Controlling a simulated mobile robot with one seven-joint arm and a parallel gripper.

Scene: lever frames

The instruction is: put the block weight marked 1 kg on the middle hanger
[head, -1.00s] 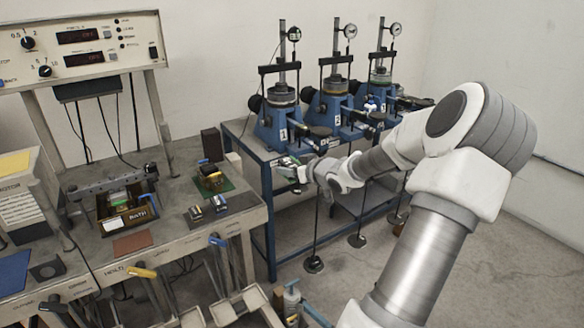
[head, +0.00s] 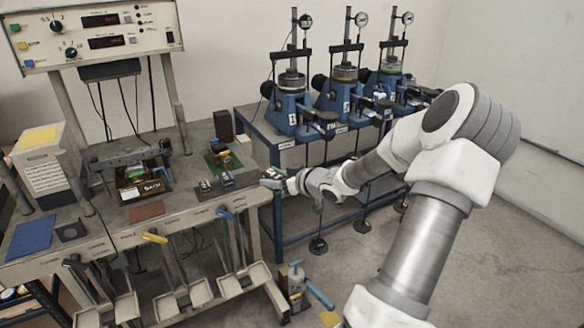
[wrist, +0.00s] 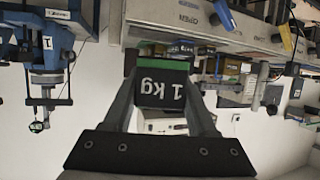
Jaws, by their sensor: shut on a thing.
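The block weight marked 1 kg (wrist: 162,92) is black with a green band, and its marking appears upside down in the wrist view. My gripper (wrist: 160,78) is shut on it, with a finger on each side. In the head view my gripper (head: 273,178) is beside the right end of the left bench, and the block is too small to read there. The middle hanger (head: 362,225) is a thin rod with a dark round plate low near the floor, below the second press. It stands right of my gripper and apart from it, with my forearm passing above.
Other hangers stand left (head: 318,245) and right (head: 400,207) of the middle one. Three blue presses stand on the blue-framed table (head: 258,128). Small weights (head: 217,183) lie on the left bench.

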